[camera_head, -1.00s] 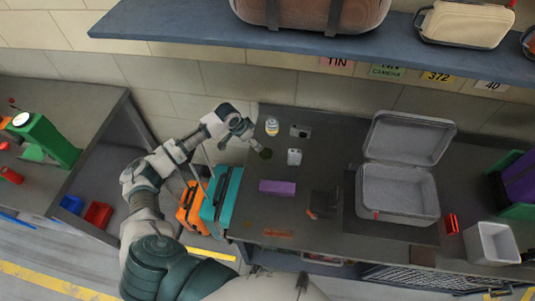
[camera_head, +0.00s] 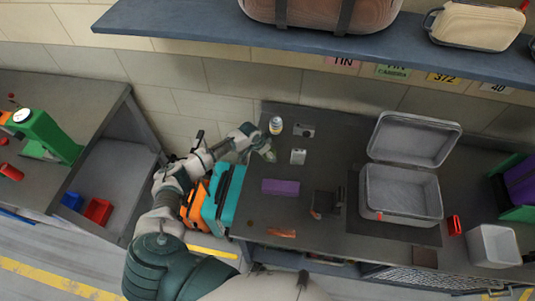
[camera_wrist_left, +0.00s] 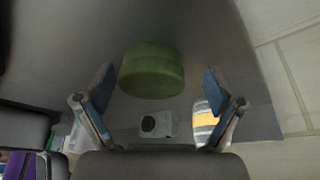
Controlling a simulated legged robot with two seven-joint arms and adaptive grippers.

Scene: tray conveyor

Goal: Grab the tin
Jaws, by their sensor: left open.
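A round green tin (camera_wrist_left: 151,70) lies on the dark worktop in the left wrist view. It shows between and a little beyond the two spread fingers of my left gripper (camera_wrist_left: 158,76), with gaps on both sides. The gripper is open and holds nothing. In the head view my left gripper (camera_head: 264,147) is over the left part of the worktop and largely covers the tin. My right gripper is not in view.
A white and yellow striped can (camera_head: 276,126) and a small camera (camera_head: 304,130) stand behind the gripper. A white item (camera_head: 298,156), a purple box (camera_head: 281,187) and an open grey case (camera_head: 402,190) are to the right. A shelf (camera_head: 320,35) hangs above.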

